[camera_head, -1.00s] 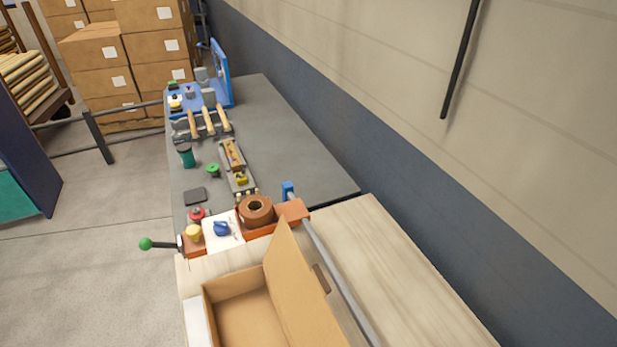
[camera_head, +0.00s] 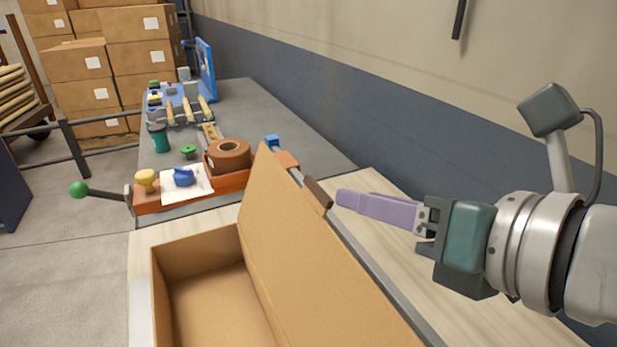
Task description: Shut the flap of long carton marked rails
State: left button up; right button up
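The long carton (camera_head: 158,300) stands open at the bottom of the view on the pale wood table, and its inside looks empty. Its flap (camera_head: 300,250) stands up along the carton's right side, tilted a little. The rails marking is not visible. My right gripper (camera_head: 346,199) is to the right of the flap, beyond its outer face. Its purple fingers lie together, look shut and hold nothing. They point left toward the flap's upper part, with a gap that is hard to judge. My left gripper is not in view.
A metal rail (camera_head: 372,263) with a dark brown block (camera_head: 318,192) runs behind the flap. An orange tray (camera_head: 147,205) holding a tape roll (camera_head: 228,154) stands beyond the carton. The wall borders the right side; bare wood (camera_head: 385,184) lies beside the rail.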

aim_at(318, 187)
jog(key=x, duration=1)
jog(key=shift+c, duration=0.3)
grip_shut()
dwell(1.0)
